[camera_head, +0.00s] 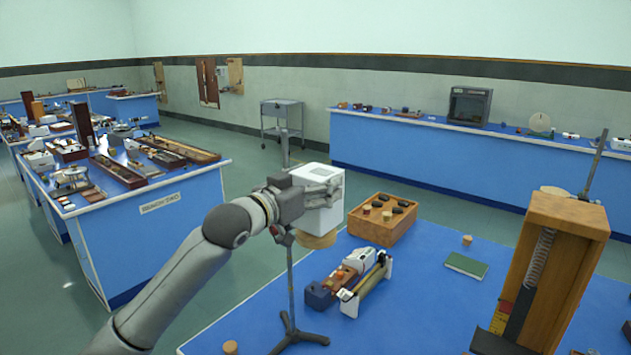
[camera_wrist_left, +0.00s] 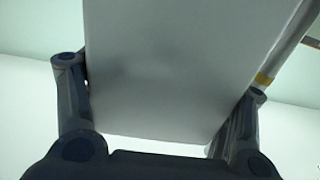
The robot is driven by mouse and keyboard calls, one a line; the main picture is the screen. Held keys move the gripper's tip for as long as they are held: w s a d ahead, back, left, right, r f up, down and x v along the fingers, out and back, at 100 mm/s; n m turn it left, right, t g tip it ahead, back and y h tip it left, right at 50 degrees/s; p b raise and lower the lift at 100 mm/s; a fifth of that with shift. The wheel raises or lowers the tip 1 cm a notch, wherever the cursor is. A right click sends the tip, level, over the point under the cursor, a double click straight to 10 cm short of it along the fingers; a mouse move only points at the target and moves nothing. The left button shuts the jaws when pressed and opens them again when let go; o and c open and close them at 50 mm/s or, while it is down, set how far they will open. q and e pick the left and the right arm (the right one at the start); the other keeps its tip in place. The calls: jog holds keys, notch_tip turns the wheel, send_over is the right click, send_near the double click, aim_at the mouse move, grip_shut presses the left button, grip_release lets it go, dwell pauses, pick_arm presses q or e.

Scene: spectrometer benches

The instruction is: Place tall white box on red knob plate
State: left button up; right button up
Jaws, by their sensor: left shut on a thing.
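My left gripper (camera_head: 318,196) is shut on the tall white box (camera_head: 325,215) and holds it up over the left end of the near blue bench. In the left wrist view the box (camera_wrist_left: 180,75) fills the space between the two fingers (camera_wrist_left: 165,115). I cannot pick out the red knob plate for certain. A wooden tray (camera_head: 382,232) behind and right of the box holds several dark knob-like pieces and a reddish one. My right gripper is not in view.
A tripod stand (camera_head: 290,290) with a round tan disc (camera_head: 317,240) is close below the box. A white and brown instrument (camera_head: 350,278), a green book (camera_head: 466,265) and a tall wooden spring frame (camera_head: 552,270) stand on the near bench (camera_head: 415,320). Bare blue surface lies between them.

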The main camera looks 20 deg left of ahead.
pick_arm(q)
jog(key=shift+s+a+f, duration=0.1)
jog(key=shift+f, duration=0.15)
jog(key=o, duration=1)
jog(key=shift+f, duration=0.25)
jog(key=o, duration=0.5)
jog(key=shift+r, duration=0.1)
